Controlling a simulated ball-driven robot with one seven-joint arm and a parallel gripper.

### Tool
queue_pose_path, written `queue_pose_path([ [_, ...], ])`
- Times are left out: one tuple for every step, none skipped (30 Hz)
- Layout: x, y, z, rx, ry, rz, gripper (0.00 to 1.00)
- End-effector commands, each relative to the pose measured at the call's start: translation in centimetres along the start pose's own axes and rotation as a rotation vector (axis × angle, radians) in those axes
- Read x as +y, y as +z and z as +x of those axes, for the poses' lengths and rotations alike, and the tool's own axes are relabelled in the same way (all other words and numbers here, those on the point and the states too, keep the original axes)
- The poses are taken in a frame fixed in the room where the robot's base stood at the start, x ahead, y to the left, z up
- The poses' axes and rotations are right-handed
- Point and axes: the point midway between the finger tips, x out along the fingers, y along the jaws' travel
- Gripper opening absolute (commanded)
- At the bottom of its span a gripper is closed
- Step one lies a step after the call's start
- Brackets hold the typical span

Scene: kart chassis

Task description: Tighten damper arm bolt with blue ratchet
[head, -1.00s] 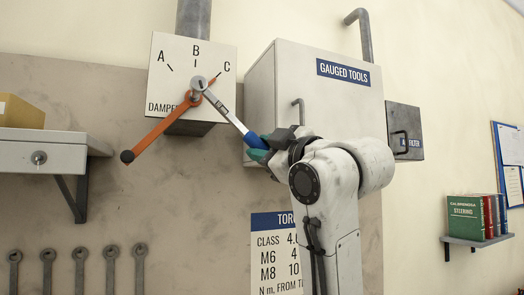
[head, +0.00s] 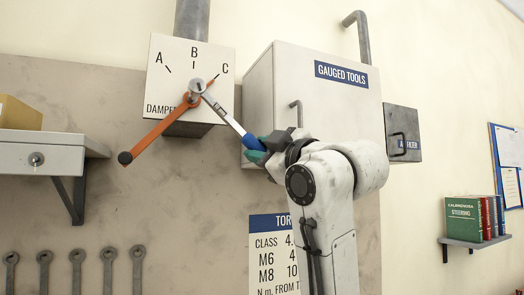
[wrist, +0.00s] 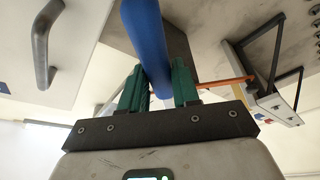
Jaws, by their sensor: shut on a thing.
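The blue ratchet (head: 222,110) has a silver shaft, a round head and a blue handle. Its head sits over the bolt (head: 197,87) at the pivot of the orange damper arm (head: 155,139); the bolt itself is hidden. The damper arm slants down left to a black knob, and its short pointer end is toward C on the damper plate (head: 170,83). My gripper (head: 258,150) is shut on the blue handle, below right of the bolt. In the wrist view the handle (wrist: 146,40) passes between the green fingers.
The gauged tools cabinet (head: 335,105) stands close behind and above my gripper, with its grey door handle (head: 299,112) near. An air filter box (head: 403,133) and a book shelf (head: 478,241) are at right. A shelf (head: 60,141) and several hanging wrenches (head: 77,262) are at left.

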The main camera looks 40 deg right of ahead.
Motion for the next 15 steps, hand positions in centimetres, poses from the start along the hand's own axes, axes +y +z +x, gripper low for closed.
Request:
queue_pose_path([
  [0.09,-0.05,0.09,0.002,0.002,0.000,0.00],
  [0.09,-0.03,0.15,0.002,0.002,0.000,0.00],
  [0.09,-0.01,0.23,0.002,0.002,0.000,0.00],
  [0.08,0.01,0.29,0.002,0.002,0.000,0.00],
  [0.09,0.03,0.35,0.002,0.002,0.000,0.00],
  [0.09,0.06,0.43,0.002,0.002,0.000,0.00],
  [0.08,0.08,0.49,0.002,0.002,0.000,0.00],
  [0.08,0.10,0.55,0.002,0.002,0.000,0.00],
  [0.08,0.13,0.64,0.002,0.002,0.000,0.00],
  [0.08,0.16,0.70,0.002,0.002,0.000,0.00],
  [0.07,0.18,0.77,0.002,0.002,0.000,0.00],
  [0.07,0.21,0.86,0.002,0.002,0.000,0.00],
  [0.08,0.23,0.92,0.002,0.002,0.000,0.00],
  [0.08,0.25,0.97,0.002,0.002,0.000,0.00],
  [0.08,0.26,1.02,0.002,0.002,0.000,0.00],
])
